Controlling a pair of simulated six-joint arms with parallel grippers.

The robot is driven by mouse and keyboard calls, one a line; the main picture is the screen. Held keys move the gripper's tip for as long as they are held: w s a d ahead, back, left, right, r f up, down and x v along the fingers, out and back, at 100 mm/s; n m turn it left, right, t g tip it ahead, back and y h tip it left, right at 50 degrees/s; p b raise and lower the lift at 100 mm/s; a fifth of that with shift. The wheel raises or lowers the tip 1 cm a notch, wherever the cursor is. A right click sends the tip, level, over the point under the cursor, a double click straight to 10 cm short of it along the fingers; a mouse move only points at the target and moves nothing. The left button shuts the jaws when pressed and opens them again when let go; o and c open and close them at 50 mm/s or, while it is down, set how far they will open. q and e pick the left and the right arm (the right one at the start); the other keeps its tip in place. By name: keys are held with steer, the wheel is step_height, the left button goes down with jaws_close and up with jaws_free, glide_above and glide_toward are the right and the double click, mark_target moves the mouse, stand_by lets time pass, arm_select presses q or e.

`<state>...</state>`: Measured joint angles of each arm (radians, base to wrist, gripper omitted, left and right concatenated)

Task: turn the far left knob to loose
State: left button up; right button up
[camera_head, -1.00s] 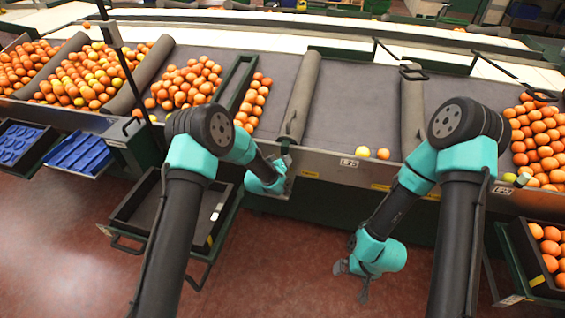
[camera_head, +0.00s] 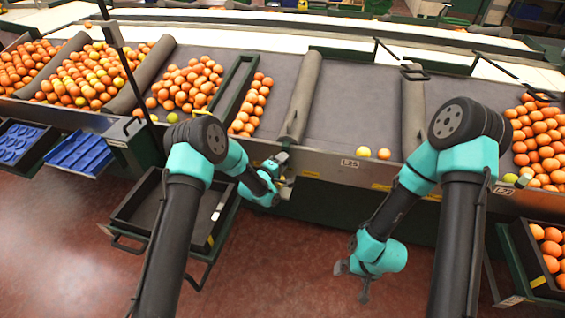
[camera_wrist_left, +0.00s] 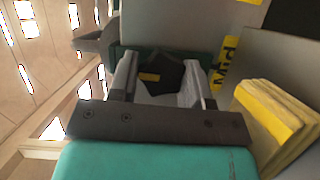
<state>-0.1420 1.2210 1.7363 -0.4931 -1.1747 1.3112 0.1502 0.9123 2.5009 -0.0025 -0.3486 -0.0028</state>
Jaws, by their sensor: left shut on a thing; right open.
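A black knob (camera_wrist_left: 160,78) with a yellow mark on it sits between the fingers of my left gripper in the left wrist view. My left gripper (camera_wrist_left: 163,70) is shut on it. A yellow label (camera_wrist_left: 226,62) reading "Mid" is just right of the knob. In the head view my left gripper (camera_head: 281,163) is against the front panel of the conveyor, and the knob is hidden there by the gripper. My right gripper (camera_head: 353,281) hangs open and empty, pointing down over the floor in front of the conveyor.
Oranges (camera_head: 185,84) lie on the sloped belts to the left, and more oranges (camera_head: 540,140) are at the right. A black tray cart (camera_head: 125,240) stands below left. A yellow block (camera_wrist_left: 268,125) is close to my left gripper. The red floor between my arms is clear.

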arm_select(q)
steer(key=shift+n, duration=0.5)
steer(key=o, duration=0.9)
steer(key=shift+s, duration=0.1)
steer(key=v, duration=1.7)
steer(key=shift+s+a+f, duration=0.1)
steer(key=shift+s+f, duration=0.05)
